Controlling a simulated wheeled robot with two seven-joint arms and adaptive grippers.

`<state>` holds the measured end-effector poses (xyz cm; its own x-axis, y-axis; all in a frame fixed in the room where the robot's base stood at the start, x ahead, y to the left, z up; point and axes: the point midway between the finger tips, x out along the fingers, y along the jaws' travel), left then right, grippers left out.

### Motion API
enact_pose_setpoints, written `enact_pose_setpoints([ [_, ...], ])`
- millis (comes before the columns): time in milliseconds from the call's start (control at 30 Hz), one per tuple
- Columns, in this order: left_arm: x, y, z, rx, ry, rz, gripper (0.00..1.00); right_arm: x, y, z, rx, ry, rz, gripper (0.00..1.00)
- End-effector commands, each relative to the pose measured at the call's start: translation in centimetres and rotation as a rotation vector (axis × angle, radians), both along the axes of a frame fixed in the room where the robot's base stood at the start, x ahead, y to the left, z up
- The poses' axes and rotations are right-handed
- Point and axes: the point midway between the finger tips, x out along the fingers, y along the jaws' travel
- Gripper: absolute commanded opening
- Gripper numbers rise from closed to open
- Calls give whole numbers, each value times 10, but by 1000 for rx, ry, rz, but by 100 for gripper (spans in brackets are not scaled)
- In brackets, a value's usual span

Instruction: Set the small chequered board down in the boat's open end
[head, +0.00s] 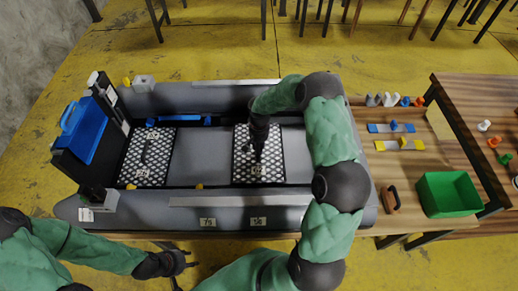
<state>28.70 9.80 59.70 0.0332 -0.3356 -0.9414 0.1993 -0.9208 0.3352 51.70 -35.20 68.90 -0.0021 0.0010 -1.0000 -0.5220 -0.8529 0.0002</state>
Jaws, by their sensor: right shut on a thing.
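The grey inflatable boat (240,205) lies across the table, with a dark upright panel at its left end. A chequered board (242,172) with a white tag is in the middle of the boat. My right gripper (257,150) is shut on its dark handle from above. Whether this board touches the floor or hangs just over it, I cannot tell. A second chequered board (147,160) lies flat near the left end, with bare grey floor between the two. My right arm hides part of the boat's right end. My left gripper (186,262) is empty and looks open, outside the boat's near side.
A blue case (82,130) stands at the boat's left end. A blue bar (180,121) lies along the far inner side. On the table to the right are a green bin (449,194), a brown-handled tool (390,199) and coloured strips (399,145).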

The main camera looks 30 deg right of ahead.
Motion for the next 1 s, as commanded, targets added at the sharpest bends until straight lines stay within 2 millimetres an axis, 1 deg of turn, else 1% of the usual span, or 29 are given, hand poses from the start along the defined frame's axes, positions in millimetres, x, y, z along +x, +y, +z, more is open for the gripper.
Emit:
enact_pose_setpoints([
  [33, 0, 0, -4, 0, 0, 0, 40, 1, -1, -7, 0, -2, -1, 0],
  [100, 0, 0, -5, 0, 0, 0, 40, 2, -1, -10, -1, -4, -1, 0],
  [333, 0, 0, -4, 0, 0, 0, 40, 2, -1, -9, -2, -5, -1, 0],
  [467, 0, 0, -7, 0, 0, 0, 40, 2, -1, -12, -2, -5, -1, 0],
  [500, 0, 0, -7, 0, 0, 0, 40, 0, 0, -14, 0, -1, 0, 26],
  [567, 0, 0, -6, 0, 0, 0, 40, 0, 0, -13, 0, -1, 0, 43],
  [600, 0, 0, -6, 0, 0, 0, 40, 0, 0, -13, 0, -1, 0, 47],
  [900, 0, 0, -6, 0, 0, 0, 40, 0, 0, -12, 0, -1, 0, 47],
  [1000, 0, 0, -3, 0, 0, 0, 40, 1, 0, -9, 0, -2, 0, 47],
])
